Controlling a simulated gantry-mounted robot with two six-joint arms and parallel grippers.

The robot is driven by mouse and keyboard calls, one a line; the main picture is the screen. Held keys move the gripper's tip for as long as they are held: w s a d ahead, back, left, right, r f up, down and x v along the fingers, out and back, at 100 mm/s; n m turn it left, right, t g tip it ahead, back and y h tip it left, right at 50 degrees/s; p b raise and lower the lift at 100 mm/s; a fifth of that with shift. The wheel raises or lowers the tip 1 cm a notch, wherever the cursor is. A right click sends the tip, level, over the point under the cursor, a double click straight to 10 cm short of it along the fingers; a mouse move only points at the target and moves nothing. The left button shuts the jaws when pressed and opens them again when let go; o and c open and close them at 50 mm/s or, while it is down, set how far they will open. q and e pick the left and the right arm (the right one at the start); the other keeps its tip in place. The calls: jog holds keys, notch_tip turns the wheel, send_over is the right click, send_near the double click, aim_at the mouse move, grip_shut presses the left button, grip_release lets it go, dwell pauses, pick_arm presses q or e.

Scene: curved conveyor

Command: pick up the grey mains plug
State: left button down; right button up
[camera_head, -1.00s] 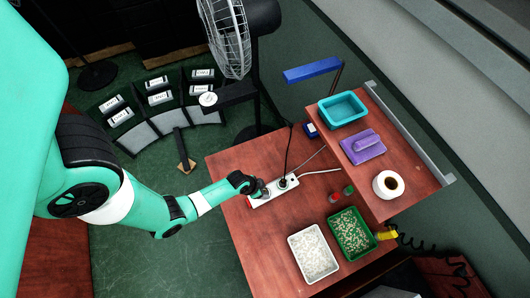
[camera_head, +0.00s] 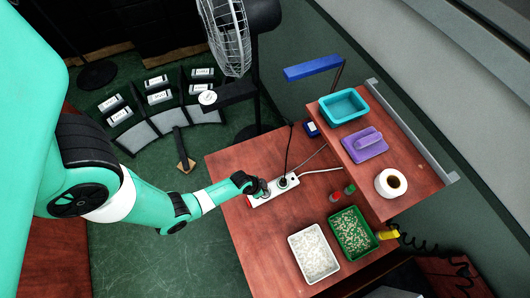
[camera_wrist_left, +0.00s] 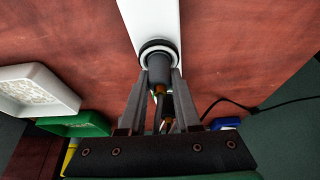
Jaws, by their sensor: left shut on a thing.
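The white power strip (camera_head: 272,192) lies on the wooden table, and it also shows in the left wrist view (camera_wrist_left: 149,16). The grey mains plug (camera_wrist_left: 159,66) is a grey cylinder in the left wrist view, at a round dark socket of the strip. My left gripper (camera_head: 261,188) is at the strip's left end. In the left wrist view its fingers (camera_wrist_left: 160,82) close on the plug from both sides. In the head view the gripper mostly hides the plug. I cannot tell how deep it sits in the socket. My right gripper is not in view.
A dark plug (camera_head: 283,183) with a black cable stands in the strip beside my gripper. A white tray (camera_head: 292,241) and a green tray (camera_head: 335,220) stand at the front. A raised shelf (camera_head: 375,206) holds a teal bin (camera_head: 326,122), a purple object (camera_head: 362,145) and a tape roll (camera_head: 391,184).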

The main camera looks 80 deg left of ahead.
pick_arm(q)
jog(key=shift+r, duration=0.35)
notch_tip(320, 180, up, 2)
jog(key=shift+r+p, duration=0.2)
jog(key=shift+p, duration=0.65)
jog(key=s+d+r+p, duration=0.3)
jog(key=s+d+r, duration=0.6)
jog(key=s+r, duration=0.1)
jog(key=shift+s, duration=0.35)
jog(key=shift+f, duration=0.1)
